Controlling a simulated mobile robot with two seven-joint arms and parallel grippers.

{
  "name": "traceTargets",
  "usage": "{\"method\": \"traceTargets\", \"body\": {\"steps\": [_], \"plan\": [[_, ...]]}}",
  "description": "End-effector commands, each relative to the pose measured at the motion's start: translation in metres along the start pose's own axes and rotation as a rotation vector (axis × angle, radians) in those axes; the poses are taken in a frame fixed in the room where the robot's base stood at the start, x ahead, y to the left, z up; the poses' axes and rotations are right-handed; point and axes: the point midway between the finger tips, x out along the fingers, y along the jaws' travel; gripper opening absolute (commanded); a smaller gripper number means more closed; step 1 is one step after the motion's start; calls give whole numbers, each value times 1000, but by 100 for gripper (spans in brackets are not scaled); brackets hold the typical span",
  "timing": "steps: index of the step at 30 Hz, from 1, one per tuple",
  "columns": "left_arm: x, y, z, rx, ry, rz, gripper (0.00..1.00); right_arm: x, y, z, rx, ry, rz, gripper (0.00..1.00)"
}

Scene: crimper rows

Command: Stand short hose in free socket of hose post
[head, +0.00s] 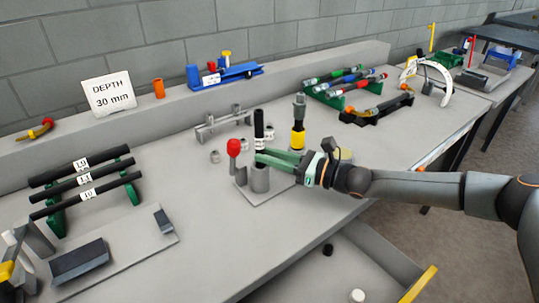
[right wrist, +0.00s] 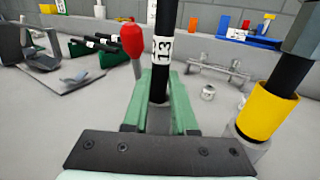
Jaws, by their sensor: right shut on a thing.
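My right gripper (head: 280,158), with green fingers, is shut on a short black hose (head: 259,130) with a white label; the fingers also show in the right wrist view (right wrist: 160,105). The hose (right wrist: 164,50) stands upright, and its label reads 13 there. It is above or in a grey cylindrical socket (head: 260,180) of the hose post; fingers hide the lower end, so I cannot tell whether it is inside. Just right, a hose with a yellow sleeve (head: 298,139) and a metal fitting stands in a grey cup (right wrist: 250,146).
A red-knobbed lever (head: 233,148) rises close left of the socket. Behind are a grey bracket (head: 222,124) and small metal fittings (head: 215,156). Long black hoses (head: 85,178) lie on a green rack at left. An open drawer (head: 375,262) is below the front edge.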

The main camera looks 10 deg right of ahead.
Motion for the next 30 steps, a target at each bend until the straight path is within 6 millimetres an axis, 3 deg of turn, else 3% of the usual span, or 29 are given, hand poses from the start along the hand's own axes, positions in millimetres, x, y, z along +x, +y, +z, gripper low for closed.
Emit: {"method": "traceTargets", "body": {"steps": [1,2,11,22,24,30], "plan": [[1,0,1,0,0,0,50,0,0,-2,0,-2,0,0],[1,0,1,0,0,0,50,0,0,-1,0,-2,0,26],[0,0,1,0,0,0,50,0,0,-1,0,-1,0,60],[0,1,2,0,-10,2,50,0,0,-2,0,1,0,60],[-4,7,-12,11,-1,18,50,0,0,-1,0,0,0,60],[-6,7,-15,10,-1,19,50,-45,-2,-1,0,2,-5,60]]}}
